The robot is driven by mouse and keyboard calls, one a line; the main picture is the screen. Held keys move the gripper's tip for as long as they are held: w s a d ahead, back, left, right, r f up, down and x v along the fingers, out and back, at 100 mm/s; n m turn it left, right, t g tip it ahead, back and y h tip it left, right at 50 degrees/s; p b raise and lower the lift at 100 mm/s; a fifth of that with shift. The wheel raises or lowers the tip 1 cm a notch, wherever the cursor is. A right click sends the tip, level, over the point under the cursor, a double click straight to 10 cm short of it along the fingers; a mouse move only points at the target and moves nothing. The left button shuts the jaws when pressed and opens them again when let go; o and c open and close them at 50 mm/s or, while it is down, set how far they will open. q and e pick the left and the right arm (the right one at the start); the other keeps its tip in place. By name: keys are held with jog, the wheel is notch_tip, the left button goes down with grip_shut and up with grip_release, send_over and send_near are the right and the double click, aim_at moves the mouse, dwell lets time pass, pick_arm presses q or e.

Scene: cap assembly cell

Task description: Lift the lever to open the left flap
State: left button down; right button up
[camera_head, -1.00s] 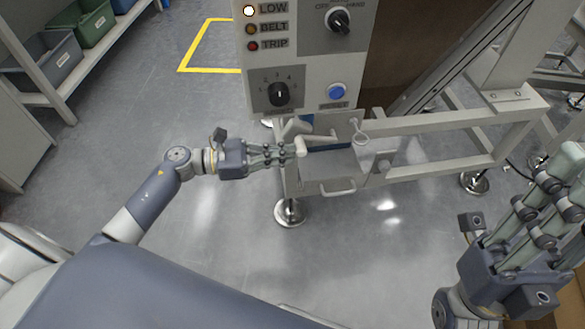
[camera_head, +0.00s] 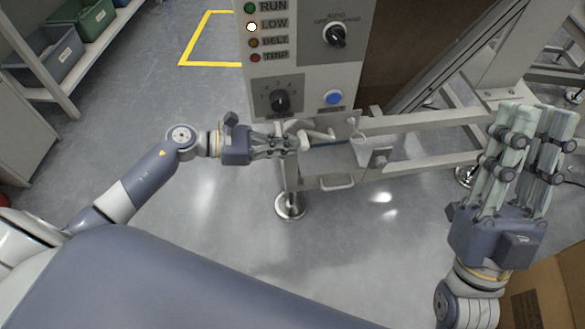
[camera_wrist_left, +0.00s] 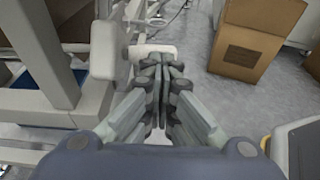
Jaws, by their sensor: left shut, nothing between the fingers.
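The lever (camera_head: 319,135) is a pale bar below the control panel, with a pale, rounded handle (camera_head: 303,140) at its left end. My left gripper (camera_head: 292,145) is shut and empty, with its fingertips at the handle; I cannot tell whether they touch. In the left wrist view the shut fingertips (camera_wrist_left: 162,64) lie just in front of a pale rounded bar (camera_wrist_left: 150,52), and nothing is between them. A grey box-like flap area (camera_head: 330,160) with a small handle lies below the lever; I cannot tell its exact opening. My right gripper (camera_head: 537,112) is open, empty and raised at the right.
The control panel (camera_head: 300,60) stands above the lever, with knobs, a blue button and a lit LOW lamp. A pale frame rail (camera_head: 430,120) runs right. Cardboard (camera_head: 545,290) lies below my right arm. Shelves with bins (camera_head: 45,50) stand far left. Floor between is clear.

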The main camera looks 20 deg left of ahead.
pick_arm(q)
jog(key=shift+w+d+r+p, duration=0.15)
jog(key=shift+d+r+p, duration=0.15)
jog(key=shift+r+p, duration=0.55)
pick_arm(e)
jog(key=w+f+g+h, duration=0.2)
jog(key=w+f+g, duration=0.3)
jog(key=w+f, duration=0.1)
jog(key=shift+w+a+f, duration=0.35)
jog(key=shift+w+a, duration=0.05)
pick_arm(q)
jog(key=shift+f, duration=0.1)
pick_arm(e)
jog(key=shift+s, duration=0.1)
